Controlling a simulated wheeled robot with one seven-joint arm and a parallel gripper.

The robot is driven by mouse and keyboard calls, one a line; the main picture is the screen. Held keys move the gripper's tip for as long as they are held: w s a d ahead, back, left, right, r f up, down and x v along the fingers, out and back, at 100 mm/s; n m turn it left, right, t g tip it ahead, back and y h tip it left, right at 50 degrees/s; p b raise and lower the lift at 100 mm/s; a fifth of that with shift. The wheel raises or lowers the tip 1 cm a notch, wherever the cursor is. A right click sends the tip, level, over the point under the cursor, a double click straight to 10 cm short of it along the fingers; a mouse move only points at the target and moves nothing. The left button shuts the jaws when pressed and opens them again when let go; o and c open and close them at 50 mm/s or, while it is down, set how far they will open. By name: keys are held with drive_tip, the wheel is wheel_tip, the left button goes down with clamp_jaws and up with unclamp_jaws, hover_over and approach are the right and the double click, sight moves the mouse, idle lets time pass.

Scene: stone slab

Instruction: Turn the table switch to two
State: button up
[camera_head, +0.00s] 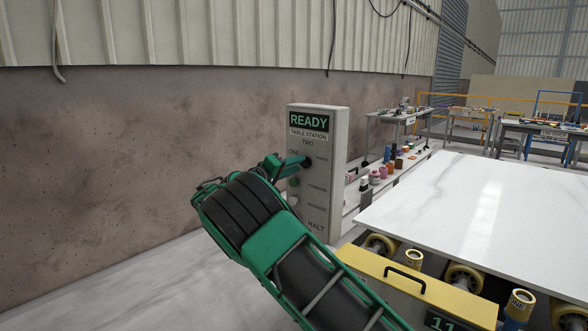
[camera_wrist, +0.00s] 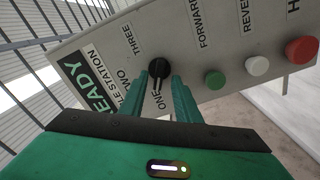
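The table switch is a black knob (camera_wrist: 158,69) on the grey TABLE STATION panel (camera_head: 337,190). Around it are the labels ONE, TWO and THREE. In the wrist view its white pointer line is toward ONE. My gripper (camera_wrist: 161,77) has its two green fingers on either side of the knob, with the pointer part between them. The fingers stand apart, and I cannot tell if they touch the knob. In the head view my gripper (camera_head: 302,162) is at the panel's upper part and partly hides the knob and ONE.
A green button (camera_wrist: 214,80), a white button (camera_wrist: 257,66) and a red button (camera_wrist: 301,50) line up below the switch on the panel. The white stone slab (camera_head: 480,220) lies on rollers to the right, with a yellow cover (camera_head: 415,290) at its front. A wall stands behind.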

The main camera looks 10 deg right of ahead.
drive_tip(key=shift+w+d, duration=0.15)
clamp_jaws()
idle(0.4)
drive_tip(key=m, duration=1.1)
drive_tip(key=shift+s+d, duration=0.1)
drive_tip(key=shift+s, duration=0.2)
drive_tip(key=shift+m, duration=0.4)
